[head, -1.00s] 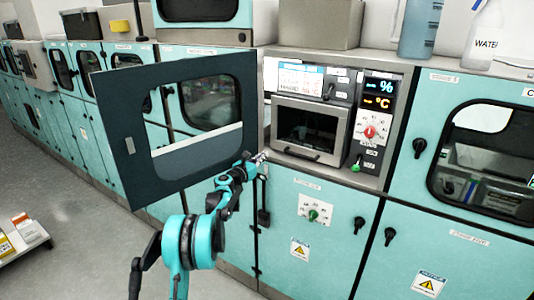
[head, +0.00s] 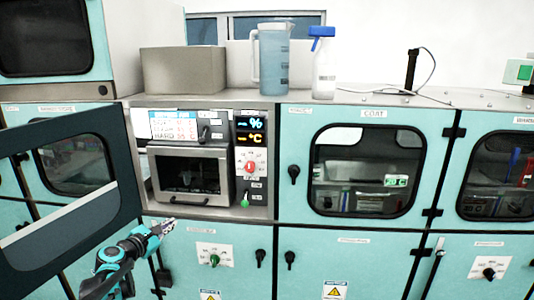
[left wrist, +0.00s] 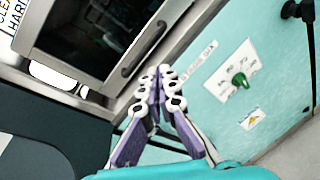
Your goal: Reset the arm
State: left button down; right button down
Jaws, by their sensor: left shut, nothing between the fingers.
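My left gripper (head: 166,226) is in front of the teal cabinet, just below and left of the small oven-like chamber (head: 188,172). It is shut and empty. In the left wrist view its fingers (left wrist: 160,75) meet at the tips, with the chamber's closed door (left wrist: 95,35) at upper left. The open dark-framed cabinet door (head: 118,165) stands to the left of the arm in the head view. My right gripper is not in view.
A panel with a green knob (head: 214,260) is on the cabinet front right of the gripper. A blue jug (head: 272,60), a spray bottle (head: 322,68) and a grey box (head: 183,70) stand on top. Closed cabinets with windows (head: 368,170) continue to the right.

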pick_arm(q)
jog(key=s+d+f+m+g, duration=0.2)
jog(key=s+d+m+g, duration=0.3)
jog(key=s+d+m, duration=1.25)
jog(key=s+f+m+g+y, duration=0.1)
jog(key=s+f+m, duration=0.3)
jog(key=s, duration=0.6)
jog(key=s+a+f+m+g+y, duration=0.1)
jog(key=s+f+m, duration=0.3)
jog(key=s, duration=0.7)
jog(key=shift+s+f+m+g+y, duration=0.15)
jog(key=shift+m+g+y, duration=0.3)
jog(key=shift+y, duration=0.45)
